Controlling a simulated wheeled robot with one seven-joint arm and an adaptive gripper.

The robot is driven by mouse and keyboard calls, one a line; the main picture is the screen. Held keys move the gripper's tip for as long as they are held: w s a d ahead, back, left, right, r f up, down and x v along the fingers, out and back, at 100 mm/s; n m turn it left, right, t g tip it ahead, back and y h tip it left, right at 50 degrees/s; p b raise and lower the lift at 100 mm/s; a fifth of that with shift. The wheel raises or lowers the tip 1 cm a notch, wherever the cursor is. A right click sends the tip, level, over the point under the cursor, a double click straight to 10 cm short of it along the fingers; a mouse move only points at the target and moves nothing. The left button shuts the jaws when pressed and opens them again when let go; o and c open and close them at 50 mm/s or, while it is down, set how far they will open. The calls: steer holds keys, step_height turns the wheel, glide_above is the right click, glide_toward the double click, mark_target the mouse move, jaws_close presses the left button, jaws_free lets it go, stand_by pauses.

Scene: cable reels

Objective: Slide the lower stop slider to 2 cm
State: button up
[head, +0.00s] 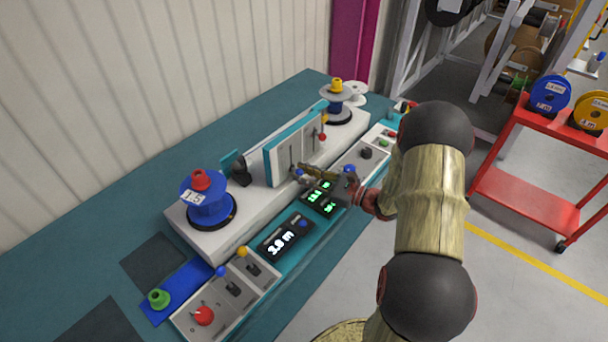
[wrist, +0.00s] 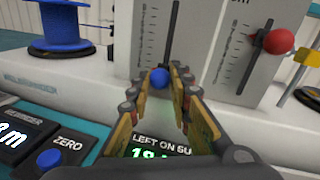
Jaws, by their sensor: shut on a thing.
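In the wrist view, a blue ball knob (wrist: 158,78) sits at the bottom end of the slot on the left scale panel (wrist: 146,32). I take it to be the lower stop slider; no name for it is readable. My gripper (wrist: 162,76) has its fingertips close on both sides of this knob and is shut on it. In the head view, my gripper (head: 302,174) reaches in from the right to the white panel's lower edge, next to the blue knob (head: 299,173). The scale's numbers are too small to read.
A second slider with a red knob (wrist: 278,41) stands higher on the right panel. A blue reel (head: 207,208) is at the left of the machine, another reel (head: 338,103) at the far end. Displays (head: 285,240) and knobbed control boxes line the front. A red cart (head: 530,180) stands right.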

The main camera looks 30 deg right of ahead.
jaws_close()
steer(key=shift+r, duration=0.1)
step_height(320, 180, up, 2)
steer(key=shift+r+p, duration=0.1)
steer(key=shift+p, duration=0.95)
steer(key=o, duration=0.9)
jaws_free()
steer(key=shift+f, duration=0.2)
steer(key=shift+c, duration=0.2)
steer(key=shift+s+d, duration=0.1)
